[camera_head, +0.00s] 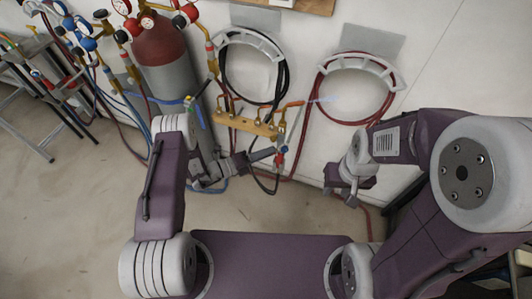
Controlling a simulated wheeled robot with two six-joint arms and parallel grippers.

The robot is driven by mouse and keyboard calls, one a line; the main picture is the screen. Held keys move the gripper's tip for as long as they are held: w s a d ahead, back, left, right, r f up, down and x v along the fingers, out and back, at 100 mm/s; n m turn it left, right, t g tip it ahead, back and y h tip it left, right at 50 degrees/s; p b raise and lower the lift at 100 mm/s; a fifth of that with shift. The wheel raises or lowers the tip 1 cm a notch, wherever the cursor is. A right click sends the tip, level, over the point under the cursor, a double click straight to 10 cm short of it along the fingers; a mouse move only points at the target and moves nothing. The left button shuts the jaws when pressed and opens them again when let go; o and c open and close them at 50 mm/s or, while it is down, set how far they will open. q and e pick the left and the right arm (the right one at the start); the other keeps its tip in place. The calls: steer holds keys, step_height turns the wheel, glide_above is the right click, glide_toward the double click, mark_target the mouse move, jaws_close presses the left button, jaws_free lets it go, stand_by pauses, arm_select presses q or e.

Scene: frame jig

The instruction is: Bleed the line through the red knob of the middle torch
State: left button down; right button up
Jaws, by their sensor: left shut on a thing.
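A wooden torch rack (245,124) is fixed to the white wall, with brass and orange torch parts on it. A red knob (280,159) shows low on a torch with blue and silver parts, below the rack's right end. My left gripper (271,155) reaches in from the left and is shut at this red knob. Its fingertips and the exact grip are small and partly hidden. I cannot tell for sure which torch in the row this is. My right gripper (341,195) hangs apart to the right, its fingers spread and empty.
A red and grey gas cylinder (166,55) with gauges stands left of the rack. A black hose coil (254,66) and a red hose coil (356,88) hang on the wall. Loose hoses run below. A metal stand (42,85) is at far left. The floor (60,220) is clear at lower left.

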arm_select(q)
steer(key=c, duration=1.2)
jaws_free()
steer(key=b+v, duration=0.1)
steer(key=v, duration=0.8)
steer(key=shift+b, duration=0.35)
